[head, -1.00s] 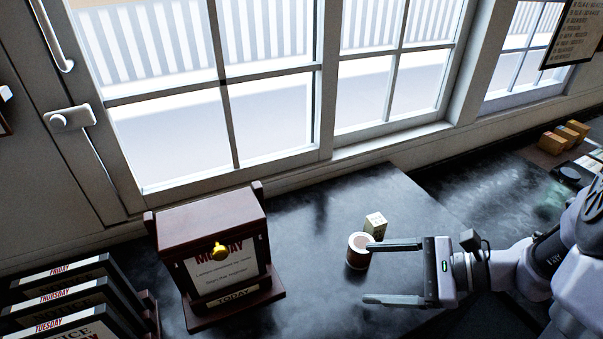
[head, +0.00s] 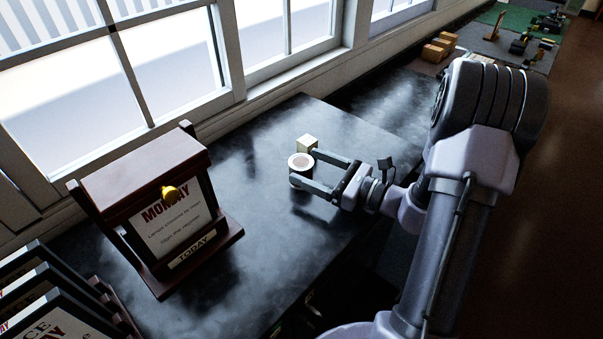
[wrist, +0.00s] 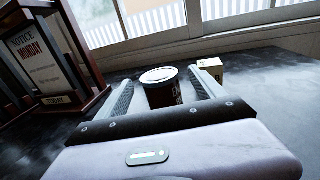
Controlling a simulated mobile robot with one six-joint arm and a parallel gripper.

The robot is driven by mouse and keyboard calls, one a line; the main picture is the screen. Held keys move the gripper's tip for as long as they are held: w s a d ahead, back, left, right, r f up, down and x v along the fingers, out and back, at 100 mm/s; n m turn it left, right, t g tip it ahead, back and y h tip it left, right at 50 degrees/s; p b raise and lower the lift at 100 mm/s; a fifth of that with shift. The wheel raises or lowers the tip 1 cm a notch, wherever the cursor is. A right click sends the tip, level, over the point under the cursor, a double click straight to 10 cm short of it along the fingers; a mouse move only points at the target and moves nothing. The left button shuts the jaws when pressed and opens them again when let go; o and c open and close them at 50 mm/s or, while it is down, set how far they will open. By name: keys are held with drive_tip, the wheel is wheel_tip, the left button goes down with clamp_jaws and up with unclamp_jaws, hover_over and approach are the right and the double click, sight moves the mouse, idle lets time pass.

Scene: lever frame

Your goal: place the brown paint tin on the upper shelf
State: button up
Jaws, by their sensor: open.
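The brown paint tin (head: 300,162), a small upright cylinder with a pale round top, stands on the dark worktop. In the wrist view the tin (wrist: 162,92) shows a dark side with a label. My gripper (head: 307,169) is open. Its fingers point left in the head view, with the tin between their tips. In the wrist view my gripper (wrist: 163,84) has one finger on each side of the tin; I cannot tell whether either touches it. I do not make out an upper shelf in these frames.
A pale cube (head: 307,143) stands close behind the tin, near one fingertip. A dark red wooden frame (head: 200,235) with a Monday notice and a yellow knob stands to the left. Notice panels (head: 50,300) stand at bottom left. The worktop between frame and tin is clear.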

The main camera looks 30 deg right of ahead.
sight(290, 159)
drive_tip(key=x, duration=0.3)
drive_tip(key=shift+w+a+f, duration=0.15)
drive_tip(key=shift+w+a, duration=0.05)
drive_tip(key=shift+s+d, duration=0.1)
drive_tip(key=shift+c, duration=0.5)
clamp_jaws()
